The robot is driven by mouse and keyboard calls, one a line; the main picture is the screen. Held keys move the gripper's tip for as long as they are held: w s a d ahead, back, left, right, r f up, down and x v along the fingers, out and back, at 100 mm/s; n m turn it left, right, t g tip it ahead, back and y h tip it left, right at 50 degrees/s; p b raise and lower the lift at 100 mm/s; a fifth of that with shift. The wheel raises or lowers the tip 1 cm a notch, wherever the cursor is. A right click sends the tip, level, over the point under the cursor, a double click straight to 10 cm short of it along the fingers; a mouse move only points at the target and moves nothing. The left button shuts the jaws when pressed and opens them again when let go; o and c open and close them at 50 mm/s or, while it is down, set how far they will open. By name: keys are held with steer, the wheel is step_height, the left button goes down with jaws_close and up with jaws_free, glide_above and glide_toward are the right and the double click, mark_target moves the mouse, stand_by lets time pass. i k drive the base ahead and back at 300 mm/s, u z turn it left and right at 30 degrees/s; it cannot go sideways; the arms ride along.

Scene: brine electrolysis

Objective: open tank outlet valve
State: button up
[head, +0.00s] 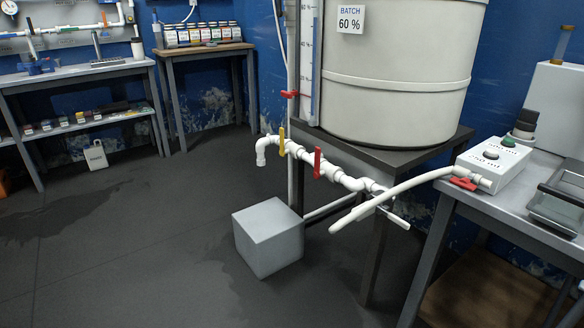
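A large white tank (395,60) with a "BATCH 60 %" label stands on a dark stand. A white pipe (346,181) runs in front of the stand below the tank. It carries a red lever (317,163) and, to its left, a yellow lever (282,141); both levers stand roughly upright, across the pipe. The pipe ends at the left in a downturned spout (260,158). No label shows which lever is the tank outlet valve. My gripper is not in view.
A grey block (268,237) sits on the floor below the pipe. A white hose (400,191) reaches left from a control box (492,165) on the right bench (495,218). The floor at left is open.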

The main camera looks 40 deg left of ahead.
mark_target(316, 174)
steer(key=u, duration=1.55)
steer(key=k, duration=0.5)
steer(key=u, duration=0.5)
steer(key=i, duration=1.2)
steer(key=z, duration=0.1)
